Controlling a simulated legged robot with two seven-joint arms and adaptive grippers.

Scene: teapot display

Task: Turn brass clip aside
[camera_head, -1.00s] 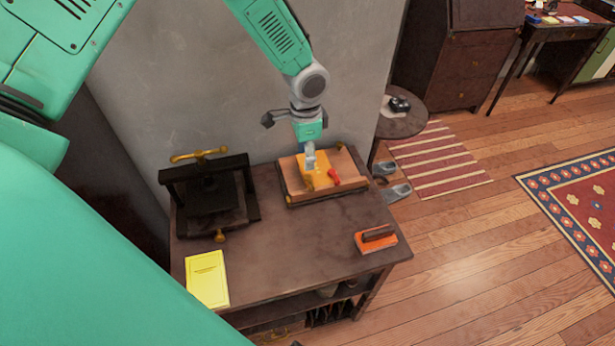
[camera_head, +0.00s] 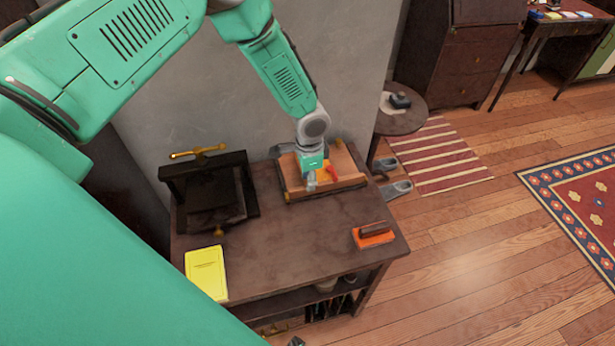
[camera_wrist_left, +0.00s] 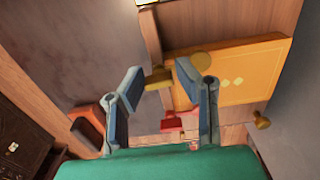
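My left gripper (camera_head: 311,185) points down over the near edge of a wooden board (camera_head: 349,178) on the dark bench. In the left wrist view its two fingers (camera_wrist_left: 160,82) stand apart. A brass clip (camera_wrist_left: 157,79) shows between the fingertips, partly behind the right finger; I cannot tell whether they touch it. The clip is at the edge of a yellow-orange plate (camera_wrist_left: 250,76). A red clip-like piece (camera_wrist_left: 178,122) lies beside it, also seen in the head view (camera_head: 331,172). In the head view the gripper hides the brass clip. My right gripper is not in view.
A black press (camera_head: 208,196) with a brass handle stands left on the bench (camera_head: 285,243). A yellow booklet (camera_head: 206,272) lies at the front left, an orange block with a dark handle (camera_head: 373,236) at the front right. The middle of the bench is clear.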

